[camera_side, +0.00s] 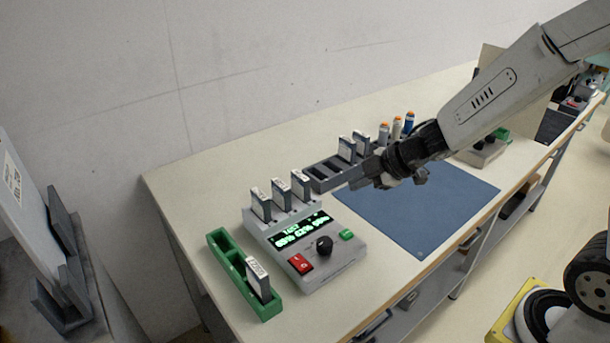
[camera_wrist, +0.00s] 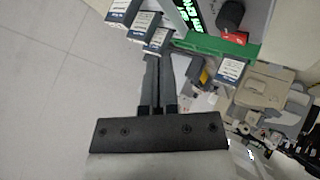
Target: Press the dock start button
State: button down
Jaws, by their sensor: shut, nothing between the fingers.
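The grey dock (camera_side: 338,263) stands on the bench with a lit display (camera_side: 300,231) of green figures. On its face are a green button (camera_side: 346,234), a black knob (camera_side: 324,244) and a red rocker switch (camera_side: 300,263). Three battery packs (camera_side: 281,193) stand upright in its back slots. My gripper (camera_side: 357,184) is shut and empty, in the air above and behind the dock's right side. In the wrist view the shut fingers (camera_wrist: 158,62) point toward the packs, and the knob (camera_wrist: 231,14) and red switch (camera_wrist: 236,37) show at the top. The green button is not visible there.
A green rack (camera_side: 232,259) with one pack (camera_side: 258,280) stands left of the dock. A dark holder (camera_side: 322,174) with two packs is behind. A blue mat (camera_side: 420,215) lies to the right, clear. Orange-topped cylinders (camera_side: 396,127) stand farther back.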

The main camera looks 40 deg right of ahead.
aim_at(350, 233)
jog(key=shift+s+a+f+n+g+y, duration=0.1)
jog(key=shift+s+a+n+g+y, duration=0.15)
jog(key=shift+a+n+y, duration=0.35)
jog(key=shift+s+a+n+g+y, duration=0.2)
jog(key=shift+n+g+y, duration=0.15)
jog(key=shift+n, duration=0.45)
jog(key=shift+f, duration=0.1)
jog(key=shift+f, duration=4.3)
jog(key=shift+f, duration=0.8)
jog(key=shift+r, duration=0.8)
jog(key=shift+r, duration=0.1)
jog(key=shift+r, duration=2.4)
